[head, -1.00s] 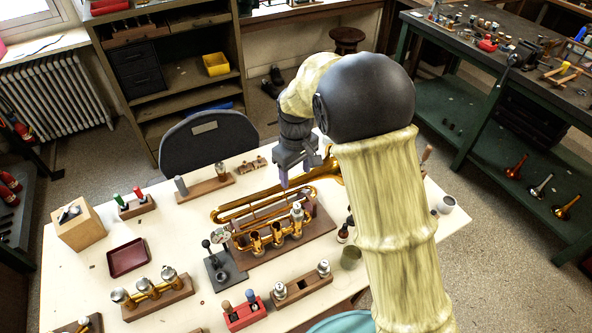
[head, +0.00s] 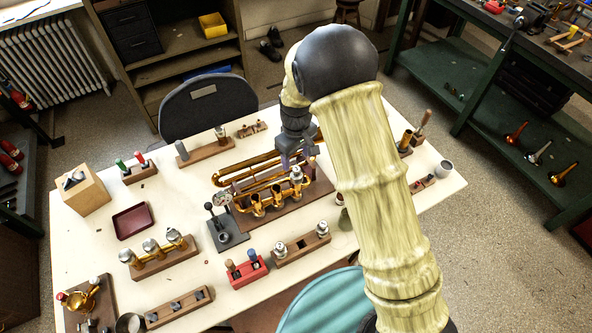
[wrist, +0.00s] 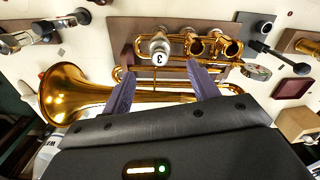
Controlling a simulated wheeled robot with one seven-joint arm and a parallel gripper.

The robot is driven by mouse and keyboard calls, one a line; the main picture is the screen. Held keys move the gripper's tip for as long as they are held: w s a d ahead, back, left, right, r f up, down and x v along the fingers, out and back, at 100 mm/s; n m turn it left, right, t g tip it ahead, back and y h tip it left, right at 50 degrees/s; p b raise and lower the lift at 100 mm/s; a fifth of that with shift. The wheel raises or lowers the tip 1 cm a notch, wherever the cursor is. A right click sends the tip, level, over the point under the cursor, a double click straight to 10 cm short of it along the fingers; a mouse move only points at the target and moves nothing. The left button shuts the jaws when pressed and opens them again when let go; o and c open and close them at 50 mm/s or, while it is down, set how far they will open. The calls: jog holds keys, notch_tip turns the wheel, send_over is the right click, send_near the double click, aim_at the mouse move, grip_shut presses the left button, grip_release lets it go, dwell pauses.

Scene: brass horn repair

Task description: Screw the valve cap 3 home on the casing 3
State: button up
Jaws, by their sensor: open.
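The valve cap 3 (wrist: 160,46), silver with a "3" on its top, stands on the casing 3 at the end of the row of brass casings. In the head view the cap (head: 296,174) sits upright on the casing 3 (head: 296,188); I cannot tell how far it is screwed down. My gripper (wrist: 160,68) is open, its two purple fingers spread on either side of the cap's line and apart from it. In the head view my gripper (head: 297,158) is just behind the cap, partly hidden by my arm.
The other two casings (wrist: 196,46) are open-topped. The horn (wrist: 75,95) lies on a brown board (wrist: 122,38). A dial gauge stand (head: 228,232), a wooden block with silver caps (head: 302,248) and a red holder (head: 246,272) stand close in front.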

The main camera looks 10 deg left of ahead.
aim_at(296, 168)
notch_tip(296, 168, down, 9)
jog(key=shift+r+p, duration=0.1)
jog(key=shift+p, duration=0.8)
jog(key=c, duration=1.2)
jog(key=m, duration=0.4)
jog(key=shift+m, duration=0.6)
jog(key=m+p, duration=0.1)
jog(key=m, duration=0.1)
jog(key=shift+m, duration=0.3)
jog(key=m, duration=0.2)
jog(key=shift+m, duration=0.3)
